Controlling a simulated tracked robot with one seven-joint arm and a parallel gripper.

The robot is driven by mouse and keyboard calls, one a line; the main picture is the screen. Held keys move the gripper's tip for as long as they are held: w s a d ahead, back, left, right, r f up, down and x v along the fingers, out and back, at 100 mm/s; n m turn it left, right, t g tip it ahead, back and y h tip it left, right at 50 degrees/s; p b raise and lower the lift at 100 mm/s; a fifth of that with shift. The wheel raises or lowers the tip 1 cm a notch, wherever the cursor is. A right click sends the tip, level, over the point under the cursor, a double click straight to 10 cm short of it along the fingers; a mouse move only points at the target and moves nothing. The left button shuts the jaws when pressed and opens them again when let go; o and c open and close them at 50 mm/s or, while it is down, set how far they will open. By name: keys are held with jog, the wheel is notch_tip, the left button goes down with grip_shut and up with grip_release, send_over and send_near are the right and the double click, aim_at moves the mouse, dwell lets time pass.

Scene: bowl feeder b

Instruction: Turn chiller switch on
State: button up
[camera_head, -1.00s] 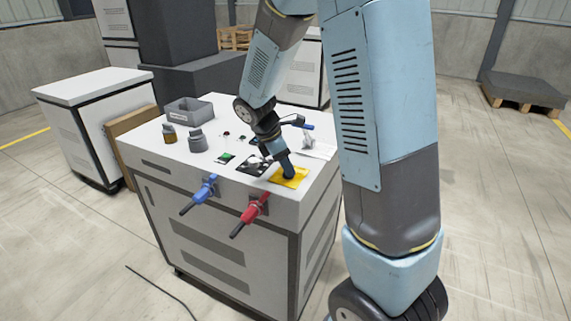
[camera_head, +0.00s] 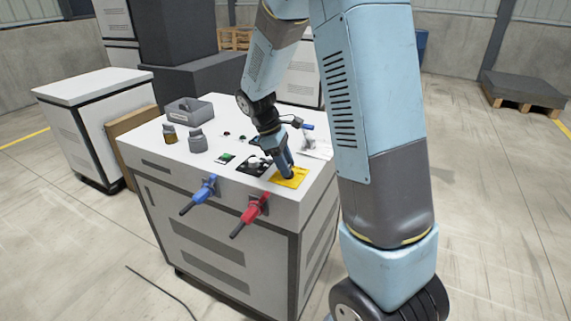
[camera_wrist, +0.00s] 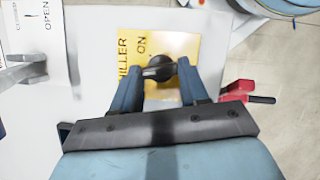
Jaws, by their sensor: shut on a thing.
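The chiller switch is a dark round knob (camera_wrist: 158,68) on a yellow plate (camera_wrist: 135,45) marked "CHILLER" and "ON" in the wrist view. The same yellow plate (camera_head: 297,180) lies on the white cabinet top, near its front right corner, in the head view. My gripper (camera_wrist: 160,70) is over the plate with one blue finger on each side of the knob, shut on it. In the head view my gripper (camera_head: 288,172) points down and hides the knob.
A blue-handled lever (camera_head: 203,190) and a red-handled lever (camera_head: 252,212) stick out from the cabinet's front (camera_head: 215,240). A black-and-white plate (camera_head: 253,166) lies left of my gripper.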

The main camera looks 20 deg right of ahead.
jog(key=m, duration=0.2)
jog(key=m+g+y, duration=0.1)
jog(key=m, duration=0.2)
jog(key=shift+w+d+m+y, duration=0.15)
jog(key=shift+w+m+y, duration=0.15)
jog(key=shift+y, duration=0.1)
jog(key=m+y, duration=0.1)
jog(key=m, duration=0.2)
jog(key=m+g+y, duration=0.1)
jog(key=m, duration=0.2)
jog(key=shift+d, duration=0.2)
jog(key=o, duration=1.1)
jog(key=shift+c, duration=0.2)
jog(key=v, duration=1.3)
jog(key=shift+w+d+r, duration=0.15)
jog(key=shift+w+r, duration=0.05)
jog(key=shift+r, duration=0.1)
jog(key=shift+s, duration=0.1)
